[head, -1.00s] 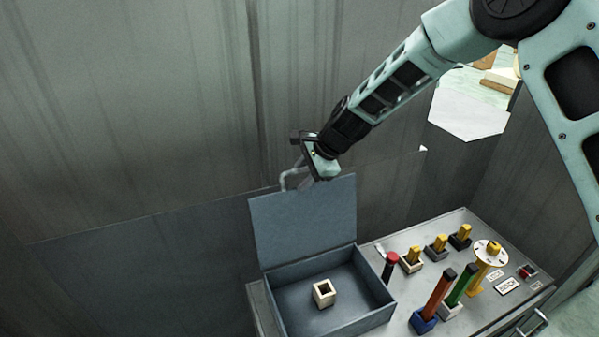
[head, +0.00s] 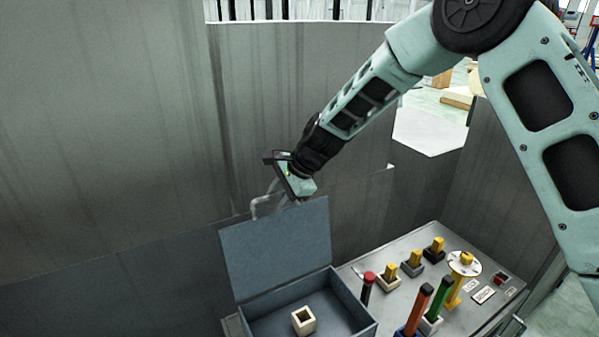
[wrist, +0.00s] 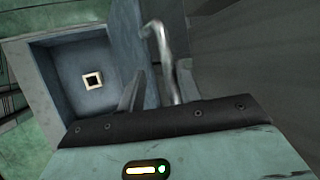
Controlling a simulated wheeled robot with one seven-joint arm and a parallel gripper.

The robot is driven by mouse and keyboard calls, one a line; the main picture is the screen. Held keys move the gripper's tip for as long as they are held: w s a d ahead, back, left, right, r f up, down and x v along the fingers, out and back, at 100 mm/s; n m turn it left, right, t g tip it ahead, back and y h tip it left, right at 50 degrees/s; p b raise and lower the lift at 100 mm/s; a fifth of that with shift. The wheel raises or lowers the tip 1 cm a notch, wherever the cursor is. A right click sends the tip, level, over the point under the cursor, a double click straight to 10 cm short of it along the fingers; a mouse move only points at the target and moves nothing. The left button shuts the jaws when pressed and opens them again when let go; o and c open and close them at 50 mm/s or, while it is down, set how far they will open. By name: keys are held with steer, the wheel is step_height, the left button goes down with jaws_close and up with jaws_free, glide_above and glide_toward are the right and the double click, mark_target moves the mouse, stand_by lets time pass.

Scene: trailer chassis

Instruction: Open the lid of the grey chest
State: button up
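The grey chest (head: 350,304) stands at the bottom of the head view with its lid (head: 276,250) raised, leaning steeply up from the back edge. Its inside is in view, and it also shows in the wrist view (wrist: 48,75). A bent metal handle (head: 262,203) shows above the lid's top edge; in the wrist view the handle (wrist: 162,48) runs down between my fingers. My gripper (head: 283,196) is behind the lid's top edge, partly hidden. In the wrist view my gripper (wrist: 160,85) has its fingers apart, with a gap beside the handle.
A small cream square block with a hole (head: 303,320) lies inside the chest. To the right, a grey panel (head: 400,258) carries several coloured pegs in holders and a yellow post with a round plate (head: 464,263). Grey metal walls (head: 110,110) stand behind and to the left.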

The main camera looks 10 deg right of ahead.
steer(key=b+v, duration=0.5)
steer(key=v, duration=1)
steer(key=shift+a, duration=0.1)
steer(key=s+a+f+n+g+h+b, duration=0.1)
steer(key=s+a+f+n+h+b, duration=0.15)
steer(key=s+f+n+b, duration=0.75)
steer(key=s+a+f+n+g+h+b, duration=0.1)
steer(key=s+a+f+n+g, duration=0.35)
steer(key=s, duration=1.05)
steer(key=s+d+f+n+t+h+b, duration=0.1)
steer(key=s+d+f+n+t+b, duration=0.1)
steer(key=s+d+f+n, duration=0.3)
steer(key=s+f+n+b, duration=0.1)
steer(key=s+f+n, duration=0.1)
steer(key=s+f, duration=0.2)
steer(key=shift+s+d+f+h, duration=0.3)
steer(key=shift+s+d+h, duration=0.05)
steer(key=shift+s, duration=0.15)
